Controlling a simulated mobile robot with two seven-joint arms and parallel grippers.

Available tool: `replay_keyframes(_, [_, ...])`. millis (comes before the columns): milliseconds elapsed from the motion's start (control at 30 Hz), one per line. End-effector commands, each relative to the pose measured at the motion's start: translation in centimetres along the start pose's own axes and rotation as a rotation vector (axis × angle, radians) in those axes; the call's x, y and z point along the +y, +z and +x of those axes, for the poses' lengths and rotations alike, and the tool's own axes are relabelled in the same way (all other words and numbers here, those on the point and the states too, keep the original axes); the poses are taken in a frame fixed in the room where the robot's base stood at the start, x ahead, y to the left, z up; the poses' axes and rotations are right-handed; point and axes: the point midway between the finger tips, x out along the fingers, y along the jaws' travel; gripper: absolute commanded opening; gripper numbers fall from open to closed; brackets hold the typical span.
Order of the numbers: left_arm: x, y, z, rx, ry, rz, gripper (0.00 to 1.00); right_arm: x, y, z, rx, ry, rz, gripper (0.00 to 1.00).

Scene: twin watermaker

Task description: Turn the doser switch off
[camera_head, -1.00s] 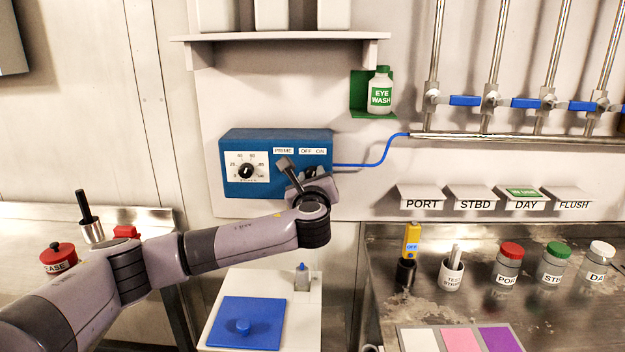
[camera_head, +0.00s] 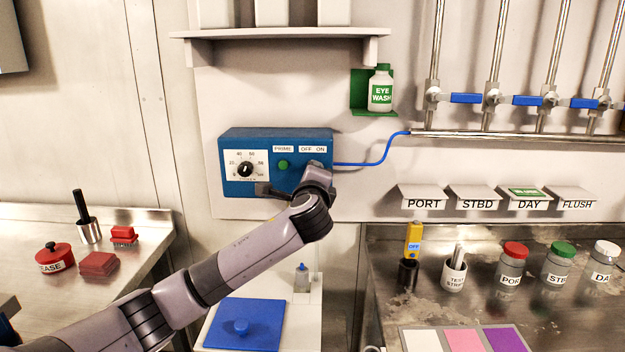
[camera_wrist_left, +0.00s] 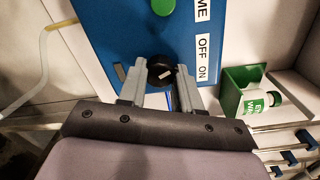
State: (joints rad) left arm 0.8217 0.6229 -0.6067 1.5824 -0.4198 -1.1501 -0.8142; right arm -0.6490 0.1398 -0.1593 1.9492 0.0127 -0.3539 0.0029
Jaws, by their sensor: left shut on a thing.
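The blue doser box (camera_head: 235,140) hangs on the wall with a white dial, a green button under PRIME and an OFF ON label (camera_head: 313,149). In the left wrist view the doser switch (camera_wrist_left: 160,68) is a round black knob with a short white mark, beside the OFF ON label (camera_wrist_left: 203,60). My left gripper (camera_wrist_left: 161,74) has one finger on each side of the knob and is shut on it. In the head view my left gripper (camera_head: 312,178) covers the switch. I cannot tell which word the mark points to. My right gripper is not in view.
A blue hose (camera_head: 375,163) runs from the box to the pipes with blue valve handles (camera_head: 465,99). The eye wash bottle (camera_head: 380,92) stands right of the box. A shelf (camera_head: 285,37) is above, a blue lid (camera_head: 243,312) below.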

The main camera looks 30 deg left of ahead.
Motion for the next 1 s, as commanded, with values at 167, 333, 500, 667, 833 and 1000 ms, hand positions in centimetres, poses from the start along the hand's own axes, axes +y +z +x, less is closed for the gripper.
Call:
replay_keyframes(167, [0.18, -0.03, -0.01, 0.001, 0.004, -0.076, 0.03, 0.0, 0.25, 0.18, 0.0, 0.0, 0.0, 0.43])
replay_keyframes(333, [0.14, -0.02, -0.02, 0.002, 0.004, -0.111, 0.03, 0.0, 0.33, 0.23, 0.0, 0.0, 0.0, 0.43])
replay_keyframes(500, [0.1, 0.0, -0.01, 0.003, 0.004, -0.125, 0.03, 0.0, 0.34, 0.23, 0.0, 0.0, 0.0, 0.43])
replay_keyframes(667, [0.09, 0.0, -0.01, 0.003, 0.004, -0.126, 0.03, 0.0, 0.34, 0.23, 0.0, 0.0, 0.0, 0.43])
replay_keyframes(833, [0.09, -0.02, -0.01, 0.004, 0.004, -0.126, 0.4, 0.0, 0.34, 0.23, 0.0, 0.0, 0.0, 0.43])
replay_keyframes(1000, [0.06, -0.02, -0.01, 0.004, 0.003, -0.125, 0.59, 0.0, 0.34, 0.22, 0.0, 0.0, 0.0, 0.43])
